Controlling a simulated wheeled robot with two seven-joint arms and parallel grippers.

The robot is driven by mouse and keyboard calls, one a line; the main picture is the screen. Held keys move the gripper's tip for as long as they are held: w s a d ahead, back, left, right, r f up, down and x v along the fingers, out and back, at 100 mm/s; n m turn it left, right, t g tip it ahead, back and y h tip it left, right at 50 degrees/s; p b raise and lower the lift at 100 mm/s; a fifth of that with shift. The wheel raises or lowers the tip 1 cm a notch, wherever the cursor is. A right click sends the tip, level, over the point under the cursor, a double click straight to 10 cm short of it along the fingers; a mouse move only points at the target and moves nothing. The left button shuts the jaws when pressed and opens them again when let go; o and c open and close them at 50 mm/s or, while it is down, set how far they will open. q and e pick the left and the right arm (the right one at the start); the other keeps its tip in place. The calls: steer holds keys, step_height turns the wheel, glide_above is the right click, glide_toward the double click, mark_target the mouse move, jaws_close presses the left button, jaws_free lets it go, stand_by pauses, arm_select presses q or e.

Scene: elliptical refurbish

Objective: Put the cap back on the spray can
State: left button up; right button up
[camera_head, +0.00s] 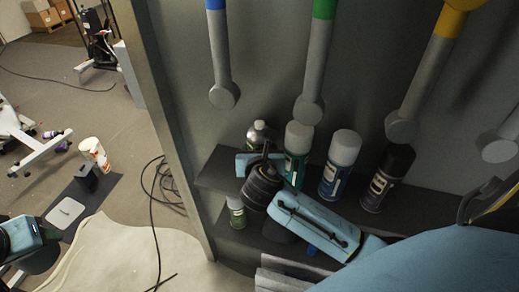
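A silver-topped spray can (257,132) with a small nozzle and no visible cap stands out at the left end of the dark shelf. My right arm reaches in from the right, and its gripper (248,164) is right in front of this can, covering its body. I cannot tell whether the fingers touch or hold it. A small greenish can-like part (236,212) shows below the gripper; I cannot tell if it belongs to the same can. My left gripper (45,234) is at the lower left edge, partly cut off, its fingers unclear. I cannot make out a loose cap.
Green (294,168) and blue (332,180) white-capped cans and a black-capped can (386,180) stand close on the right. Grey-handled tools (318,60) hang above. A pale table (120,258) is at lower left. A dark cable (155,210) trails beside the cabinet.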

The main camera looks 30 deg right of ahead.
steer(key=o, duration=1)
steer(key=v, duration=1.2)
steer(key=shift+s, duration=0.1)
